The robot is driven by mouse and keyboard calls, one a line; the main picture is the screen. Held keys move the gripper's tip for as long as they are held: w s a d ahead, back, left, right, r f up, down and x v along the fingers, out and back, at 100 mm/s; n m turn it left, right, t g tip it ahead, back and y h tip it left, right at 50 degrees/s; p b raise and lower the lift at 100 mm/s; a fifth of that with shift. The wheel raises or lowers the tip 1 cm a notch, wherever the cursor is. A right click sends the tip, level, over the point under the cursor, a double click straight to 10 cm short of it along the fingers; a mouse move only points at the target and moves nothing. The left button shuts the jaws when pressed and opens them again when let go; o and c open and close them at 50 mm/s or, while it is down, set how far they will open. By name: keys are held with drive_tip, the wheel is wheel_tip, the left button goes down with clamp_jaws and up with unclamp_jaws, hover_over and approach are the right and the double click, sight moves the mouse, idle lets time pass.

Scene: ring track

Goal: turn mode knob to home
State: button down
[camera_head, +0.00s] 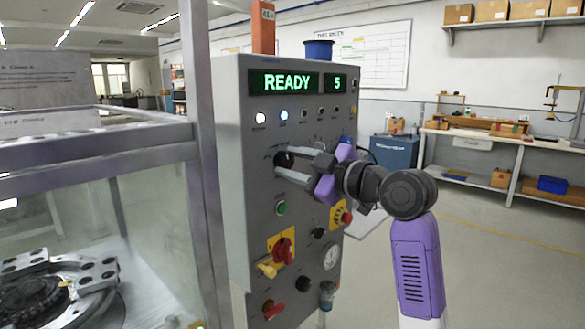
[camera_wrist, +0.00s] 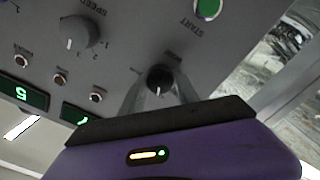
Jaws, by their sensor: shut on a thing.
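The mode knob (camera_wrist: 160,78) is a small black knob with a white pointer line, on the grey control panel (camera_head: 240,200). In the wrist view it sits between my two fingers, and the pointer faces the lower edge of the picture. Its label is too blurred to read. In the head view the dark knob (camera_head: 283,161) is partly hidden by my fingers. My gripper (camera_head: 281,162) comes from the right and is shut on the knob, one finger on each side. The panel's display (camera_head: 286,82) reads READY and 5.
A grey speed knob (camera_wrist: 78,34) and a green start button (camera_wrist: 208,8) are near the mode knob. Below are a red handle (camera_head: 283,251) on a yellow plate, a red button (camera_head: 341,216) and a gauge (camera_head: 331,257). A metal-framed enclosure (camera_head: 150,140) stands left.

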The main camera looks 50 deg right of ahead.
drive_tip(key=shift+a, duration=0.1)
drive_tip(key=c, duration=0.9)
unclamp_jaws()
drive_tip(key=s, duration=0.7)
drive_tip(key=shift+s+b, duration=0.35)
drive_tip(key=shift+s, duration=0.05)
